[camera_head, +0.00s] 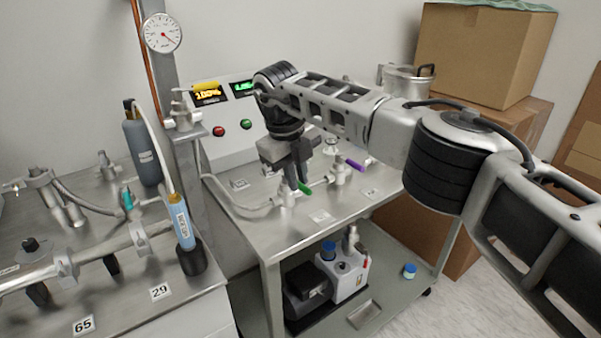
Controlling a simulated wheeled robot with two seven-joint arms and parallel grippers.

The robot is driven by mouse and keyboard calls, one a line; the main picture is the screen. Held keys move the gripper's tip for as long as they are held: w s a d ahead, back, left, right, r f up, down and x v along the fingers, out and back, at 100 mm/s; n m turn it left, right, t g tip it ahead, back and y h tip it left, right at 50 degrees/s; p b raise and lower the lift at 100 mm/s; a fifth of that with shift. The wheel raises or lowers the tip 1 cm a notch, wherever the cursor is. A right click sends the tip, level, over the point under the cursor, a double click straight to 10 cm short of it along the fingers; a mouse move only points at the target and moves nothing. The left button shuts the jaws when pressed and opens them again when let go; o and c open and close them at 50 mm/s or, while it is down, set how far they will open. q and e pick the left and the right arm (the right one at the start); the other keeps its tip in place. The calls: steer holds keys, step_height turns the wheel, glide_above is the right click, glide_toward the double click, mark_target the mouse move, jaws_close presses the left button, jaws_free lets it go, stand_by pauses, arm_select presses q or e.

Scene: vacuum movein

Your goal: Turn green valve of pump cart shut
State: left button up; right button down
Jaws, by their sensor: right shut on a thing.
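The pump cart (265,253) is a steel cart with a control box on its top. The green valve (304,188) shows as a small green handle on the white fittings of the cart's top. My right gripper (296,184) points down at it from above and is shut on the green handle, hiding part of it. A purple valve handle (354,164) sits just to the right, apart from the gripper. My left gripper is not in view.
The control box (228,142) with lit displays stands behind the gripper. A steel bench (120,312) with pipes, a blue-labelled bottle (181,222) and a gauge (162,33) is at left. Cardboard boxes (480,55) stand at right. A pump (345,272) sits on the lower shelf.

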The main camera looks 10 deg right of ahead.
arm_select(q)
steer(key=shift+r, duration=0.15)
arm_select(e)
steer(key=shift+a+m, duration=0.2)
steer(key=shift+m, duration=0.3)
steer(key=c, duration=1.4)
jaws_free()
steer(key=shift+c, duration=0.2)
steer(key=shift+r, duration=0.15)
